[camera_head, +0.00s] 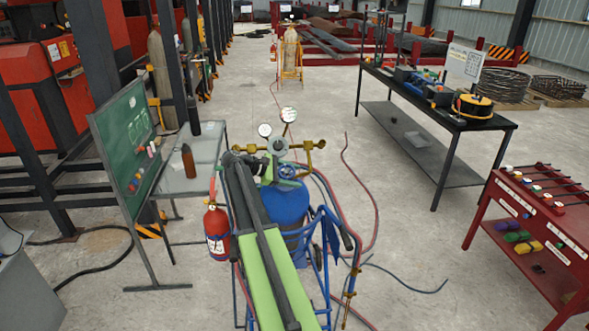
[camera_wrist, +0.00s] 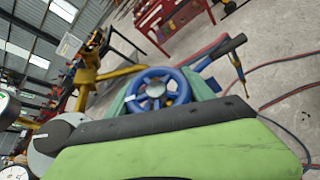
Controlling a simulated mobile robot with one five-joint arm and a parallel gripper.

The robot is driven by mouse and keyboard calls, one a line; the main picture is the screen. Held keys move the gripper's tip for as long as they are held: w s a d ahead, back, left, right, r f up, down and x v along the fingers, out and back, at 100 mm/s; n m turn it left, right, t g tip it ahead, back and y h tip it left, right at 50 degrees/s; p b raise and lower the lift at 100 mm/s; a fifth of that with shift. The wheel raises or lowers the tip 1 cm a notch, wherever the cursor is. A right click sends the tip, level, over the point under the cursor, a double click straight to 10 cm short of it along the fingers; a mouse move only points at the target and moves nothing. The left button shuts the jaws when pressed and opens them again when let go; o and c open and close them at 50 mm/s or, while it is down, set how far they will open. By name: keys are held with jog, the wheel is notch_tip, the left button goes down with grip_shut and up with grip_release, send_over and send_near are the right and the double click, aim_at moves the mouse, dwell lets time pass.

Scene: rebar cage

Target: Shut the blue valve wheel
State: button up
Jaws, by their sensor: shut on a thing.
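The blue valve wheel (camera_head: 288,171) sits on top of a blue gas cylinder (camera_head: 288,208), beneath a brass fitting with gauges (camera_head: 280,146). In the wrist view, the wheel (camera_wrist: 181,91) shows its spokes and grey hub. My gripper (camera_head: 271,169) is at the wheel, at the end of my green and black arm. In the wrist view, pale green finger parts of my gripper (camera_wrist: 158,90) show at both sides of the wheel, and the gripper is shut on it. The exact contact is partly hidden behind the dark edge of my arm.
A red fire extinguisher (camera_head: 217,232) hangs left of the cylinder. Red and blue hoses (camera_head: 345,190) trail over the floor to the right. A green board (camera_head: 127,135) stands left, a black table (camera_head: 440,112) and red bench (camera_head: 540,225) right. Floor between is mostly clear.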

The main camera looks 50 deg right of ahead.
jog(key=shift+s+a+f+m+g+y+p, duration=0.1)
jog(key=shift+s+a+m+g+y+p, duration=0.1)
jog(key=shift+m+g+y+p, duration=0.5)
jog(key=shift+s+a+f+m+g+y+p, duration=0.15)
jog(key=shift+m+y+p, duration=0.35)
jog(key=shift+m+y, duration=0.6)
jog(key=o, duration=1.4)
jog(key=shift+c, duration=0.2)
